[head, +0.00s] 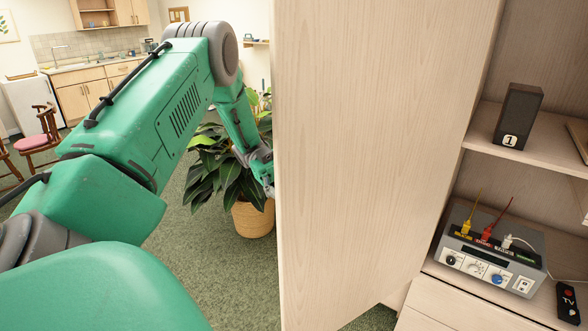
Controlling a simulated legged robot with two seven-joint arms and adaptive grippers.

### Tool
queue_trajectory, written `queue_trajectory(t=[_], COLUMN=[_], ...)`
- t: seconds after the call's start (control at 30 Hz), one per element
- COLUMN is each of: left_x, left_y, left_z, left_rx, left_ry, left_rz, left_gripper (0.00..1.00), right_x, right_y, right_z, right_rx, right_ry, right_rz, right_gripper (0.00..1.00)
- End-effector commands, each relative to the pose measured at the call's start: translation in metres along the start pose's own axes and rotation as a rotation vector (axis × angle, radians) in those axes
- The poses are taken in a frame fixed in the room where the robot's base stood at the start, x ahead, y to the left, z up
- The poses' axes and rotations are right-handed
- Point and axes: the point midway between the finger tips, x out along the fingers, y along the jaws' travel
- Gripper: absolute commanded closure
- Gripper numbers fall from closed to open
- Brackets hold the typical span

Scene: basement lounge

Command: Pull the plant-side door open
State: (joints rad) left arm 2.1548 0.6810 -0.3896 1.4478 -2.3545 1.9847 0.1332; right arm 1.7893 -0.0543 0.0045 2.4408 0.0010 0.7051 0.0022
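The plant-side door (375,130) is a tall pale wood panel in the middle of the head view. It stands swung out from the cabinet, with shelves open to view on its right. The leafy potted plant (215,170) in a woven basket (253,218) stands on the floor left of the door. My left arm reaches in from the left, and its gripper (267,178) is by the door's left edge, in front of the plant. The fingertips are small and partly hidden at that edge, so I cannot tell whether they touch the door. My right gripper is out of view.
In the cabinet, a black speaker-like box (518,115) marked 1 stands on the upper shelf. A grey device (492,250) with knobs and coloured plugs sits below, beside a black remote (568,305). Chairs (42,135) stand far left.

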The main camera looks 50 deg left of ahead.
Motion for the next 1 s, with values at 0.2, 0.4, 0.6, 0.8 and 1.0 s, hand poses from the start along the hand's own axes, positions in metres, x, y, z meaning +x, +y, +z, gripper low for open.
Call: queue_trajectory(t=[0.2, 0.4, 0.6, 0.8, 1.0], left_x=[0.002, -0.014, -0.050, -0.067, -0.075], left_y=[-0.001, -0.002, 0.000, -0.001, -0.001], left_z=[-0.003, -0.002, 0.002, 0.005, 0.003], left_rx=[0.004, 0.007, 0.009, 0.004, 0.003], left_ry=[0.000, 0.003, 0.007, 0.015, 0.009], left_rz=[0.001, -0.002, -0.006, 0.001, 0.000], left_gripper=[0.49, 0.49, 0.49, 0.49, 0.49], right_x=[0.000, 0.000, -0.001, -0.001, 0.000], right_y=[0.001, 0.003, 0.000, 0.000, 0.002], right_z=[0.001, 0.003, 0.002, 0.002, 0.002], right_rx=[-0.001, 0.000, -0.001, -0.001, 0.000], right_ry=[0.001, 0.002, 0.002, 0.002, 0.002], right_rz=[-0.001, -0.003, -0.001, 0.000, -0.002], right_gripper=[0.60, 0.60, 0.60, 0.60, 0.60])
